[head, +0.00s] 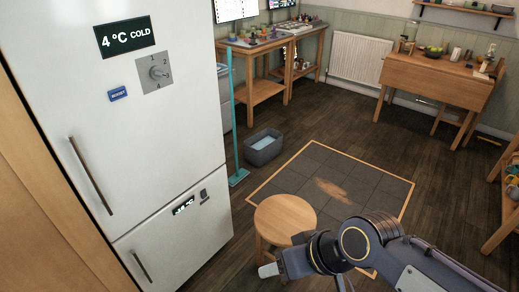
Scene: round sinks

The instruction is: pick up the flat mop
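The flat mop (231,122) is teal. It stands upright beside the right side of the white fridge, its thin pole rising from a flat head on the dark wooden floor. Part of my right arm comes in from the lower right, and its front end, with a pale tip, is over the round stool. The arm is well apart from the mop, on the near right side. Whether my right gripper (269,270) is open or shut does not show clearly. My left gripper is not in view.
The white fridge (120,140) fills the left. A round wooden stool (283,214) stands between my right arm and the mop. A grey bin (263,149) sits right of the mop. A tiled floor patch (375,183) with a brown stain lies to the right. Wooden tables (440,82) line the back.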

